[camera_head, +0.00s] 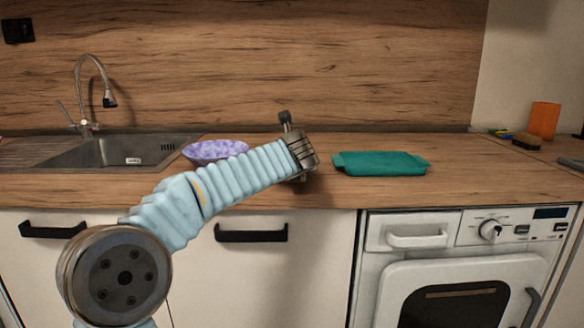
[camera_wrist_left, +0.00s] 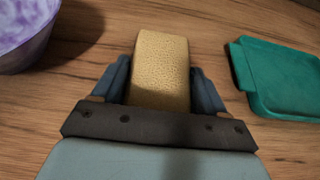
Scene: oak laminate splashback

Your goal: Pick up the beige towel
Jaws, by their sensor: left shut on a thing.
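The beige towel (camera_wrist_left: 160,66) shows in the left wrist view as a compact, yellowish-beige block with a pebbly surface. It lies between the two dark fingers of my left gripper (camera_wrist_left: 158,84), which is shut on it. In the head view my left gripper (camera_head: 300,158) is low over the counter, between the purple bowl and the green tray. The towel is hidden behind the gripper there. I cannot tell whether the towel touches the counter. My right gripper is in neither view.
A purple patterned bowl (camera_head: 216,151) stands left of the gripper, and a green tray (camera_head: 382,164) lies to its right. A sink (camera_head: 105,152) with a tap is at the left. An orange block (camera_head: 543,120) and small items sit at the far right. Clear counter lies right of the tray.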

